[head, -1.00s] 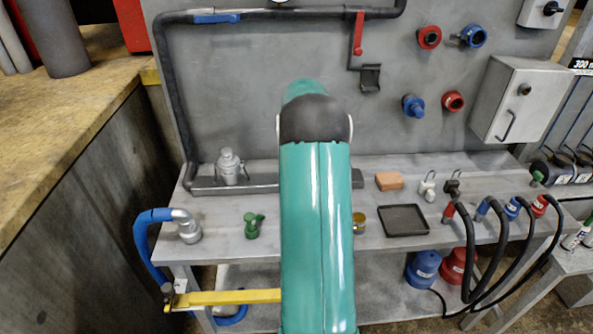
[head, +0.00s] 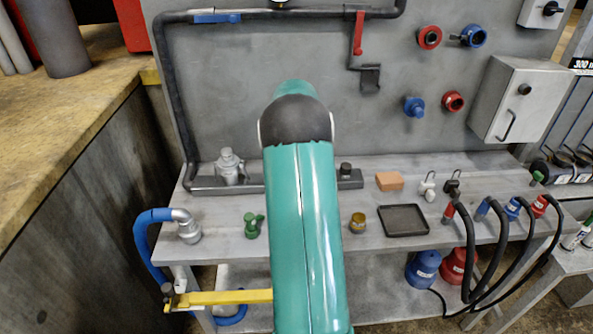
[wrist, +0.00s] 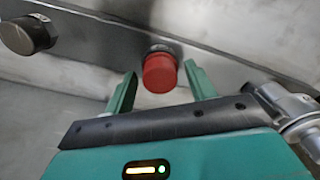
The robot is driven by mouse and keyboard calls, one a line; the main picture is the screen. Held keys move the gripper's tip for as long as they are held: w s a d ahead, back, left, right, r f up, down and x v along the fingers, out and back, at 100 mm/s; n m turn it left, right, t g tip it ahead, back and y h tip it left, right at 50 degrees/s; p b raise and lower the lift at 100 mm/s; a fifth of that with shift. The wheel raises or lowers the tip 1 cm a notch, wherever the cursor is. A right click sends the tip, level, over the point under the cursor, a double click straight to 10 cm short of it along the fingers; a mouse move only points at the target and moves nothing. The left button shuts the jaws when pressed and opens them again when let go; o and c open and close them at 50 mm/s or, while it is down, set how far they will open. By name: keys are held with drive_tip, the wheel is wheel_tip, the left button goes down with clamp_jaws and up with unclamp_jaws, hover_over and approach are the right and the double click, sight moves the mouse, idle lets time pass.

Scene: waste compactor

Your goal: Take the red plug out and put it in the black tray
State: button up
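The red plug (wrist: 160,72) shows in the wrist view, a round red cap on the grey bar. My gripper (wrist: 160,88) is open, with one green finger on each side of the plug. Gaps show between the fingers and the plug, and I cannot tell how far in depth the fingers reach. In the head view my green arm hides the plug and my gripper. The black tray (head: 403,220) lies flat and empty on the right half of the bench.
A black knob (wrist: 27,34) and a silver valve fitting (wrist: 290,108) flank the plug on the bar. On the bench are a green fitting (head: 252,225), a brass piece (head: 358,222) and an orange block (head: 389,181). Black hoses (head: 470,250) hang right of the tray.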

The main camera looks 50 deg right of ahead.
drive_tip(key=c, duration=1)
drive_tip(key=n, duration=0.5)
drive_tip(key=shift+n, duration=0.5)
drive_tip(key=n, duration=0.4)
drive_tip(key=shift+n, duration=0.3)
drive_tip(key=shift+n, duration=0.5)
drive_tip(key=n, duration=0.4)
